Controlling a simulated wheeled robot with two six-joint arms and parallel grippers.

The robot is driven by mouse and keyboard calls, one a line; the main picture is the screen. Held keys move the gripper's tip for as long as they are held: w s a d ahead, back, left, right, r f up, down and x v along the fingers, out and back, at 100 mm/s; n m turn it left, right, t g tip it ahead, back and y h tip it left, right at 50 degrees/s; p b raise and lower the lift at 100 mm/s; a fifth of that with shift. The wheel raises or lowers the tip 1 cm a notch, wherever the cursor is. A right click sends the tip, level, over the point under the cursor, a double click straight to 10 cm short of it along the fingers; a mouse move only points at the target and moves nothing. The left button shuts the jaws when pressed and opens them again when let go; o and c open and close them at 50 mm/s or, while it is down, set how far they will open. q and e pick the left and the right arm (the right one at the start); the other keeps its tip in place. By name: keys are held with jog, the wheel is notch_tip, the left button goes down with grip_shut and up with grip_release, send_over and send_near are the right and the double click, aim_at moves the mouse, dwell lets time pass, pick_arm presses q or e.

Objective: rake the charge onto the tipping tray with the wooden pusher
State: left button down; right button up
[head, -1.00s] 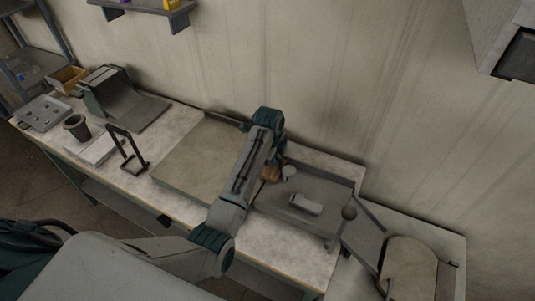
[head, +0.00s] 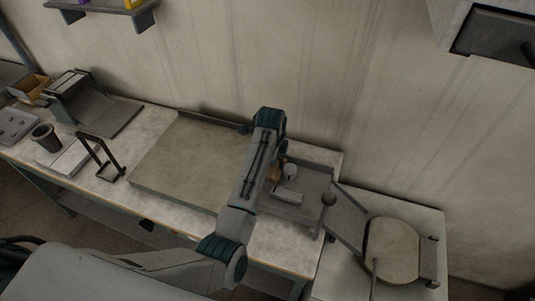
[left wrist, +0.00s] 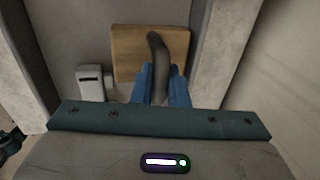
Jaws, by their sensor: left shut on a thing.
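My left gripper (left wrist: 155,85) is shut on the dark curved handle (left wrist: 158,55) of the wooden pusher. The pusher's flat wooden board (left wrist: 122,55) lies just beyond the fingertips in the left wrist view. In the head view my arm hides the fingers, and only a bit of the brown pusher (head: 277,172) shows. A grey tray (head: 318,178) lies beside it. A pale block (head: 289,198) lies on the tray, and a small pale rounded piece (head: 291,170) shows close to the pusher. A pale block (left wrist: 91,83) also shows left of the board. My right gripper is not in view.
A sloping grey plate (head: 347,218) and a round-topped vessel (head: 393,250) stand right of the tray. A dark ball (head: 328,198) is at the tray's right. A broad flat slab (head: 190,160), a black frame stand (head: 100,157) and a dark cup (head: 45,137) are left.

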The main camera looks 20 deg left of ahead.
pick_arm(q)
jog(key=shift+d, duration=0.65)
jog(key=shift+a+r, duration=0.1)
jog(key=shift+a, duration=1)
jog(key=shift+a+r, duration=0.2)
jog(key=shift+r, duration=1.55)
jog(key=shift+a+r, duration=0.2)
jog(key=shift+r, duration=1.5)
jog(key=shift+f, duration=0.1)
